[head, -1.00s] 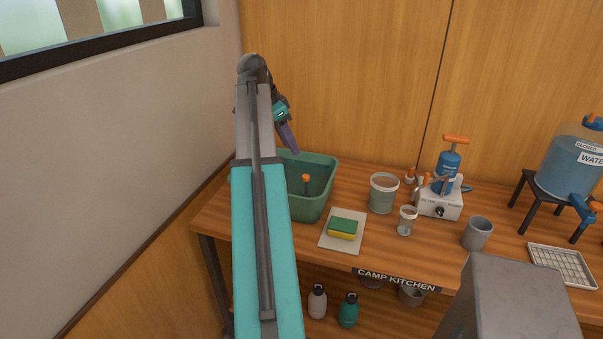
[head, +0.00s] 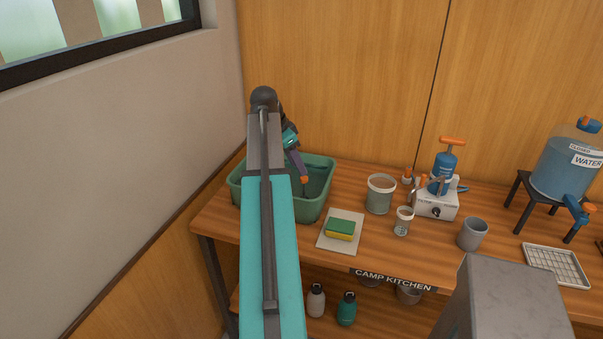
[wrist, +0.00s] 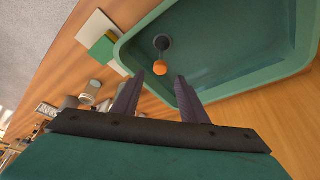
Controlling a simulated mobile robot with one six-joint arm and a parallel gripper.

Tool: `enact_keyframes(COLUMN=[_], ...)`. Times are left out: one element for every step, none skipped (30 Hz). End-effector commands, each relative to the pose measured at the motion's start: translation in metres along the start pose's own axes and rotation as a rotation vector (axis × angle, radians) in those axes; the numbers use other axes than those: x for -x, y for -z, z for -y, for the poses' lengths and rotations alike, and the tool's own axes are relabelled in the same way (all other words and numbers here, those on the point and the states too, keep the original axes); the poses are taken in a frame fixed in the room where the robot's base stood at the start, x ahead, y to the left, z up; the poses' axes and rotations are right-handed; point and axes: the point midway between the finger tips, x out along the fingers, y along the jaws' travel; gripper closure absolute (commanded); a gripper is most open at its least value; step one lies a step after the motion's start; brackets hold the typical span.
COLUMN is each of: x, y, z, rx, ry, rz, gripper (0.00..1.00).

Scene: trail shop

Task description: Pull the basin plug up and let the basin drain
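The green basin (head: 316,212) stands at the left end of the wooden counter, and it fills much of the wrist view (wrist: 225,86). The plug's orange knob (head: 304,180) shows inside it. In the wrist view the orange knob (wrist: 160,68) sits by a dark round part of the plug (wrist: 161,43) in the basin. My gripper (wrist: 159,82) is open, with its two dark fingers apart and nothing between them. The fingertips are close to the knob; I cannot tell whether they touch it. In the head view my gripper (head: 300,172) reaches down over the basin, right beside the knob.
A yellow and green sponge (head: 340,230) lies on a pale mat right of the basin. Clear cups (head: 380,196), a pump filter on a white box (head: 436,203) and a water tank (head: 566,165) stand farther right. The wall is close on the left.

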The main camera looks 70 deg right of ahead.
Motion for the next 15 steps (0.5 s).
enact_keyframes(x=[-0.005,-0.008,-0.012,-0.015,-0.018,-0.022,-0.025,-0.028,-0.032,-0.035,-0.037,-0.041,-0.043,-0.045,-0.048], y=[0.0,0.0,0.0,0.0,0.0,0.0,0.0,-0.001,-0.001,0.0,0.0,-0.001,-0.001,-0.001,-0.001], z=[-0.001,-0.001,-0.001,-0.001,-0.001,0.0,0.0,-0.001,0.0,0.0,0.0,0.0,0.0,0.0,0.0], rx=[0.0,0.0,0.0,0.0,0.0,0.001,0.001,0.001,0.001,0.001,0.001,0.001,0.001,0.001,0.001], ry=[-0.001,-0.002,-0.002,-0.002,-0.001,-0.001,-0.001,-0.002,-0.001,-0.001,0.0,-0.001,-0.001,-0.001,-0.001], rz=[0.001,0.001,0.001,0.001,0.001,0.001,0.001,0.001,0.001,0.001,0.0,0.001,0.001,0.001,0.001], gripper=[0.61,0.61,0.61,0.61,0.61,0.61,0.61,0.61,0.61,0.61,0.61,0.61,0.61,0.61,0.61])
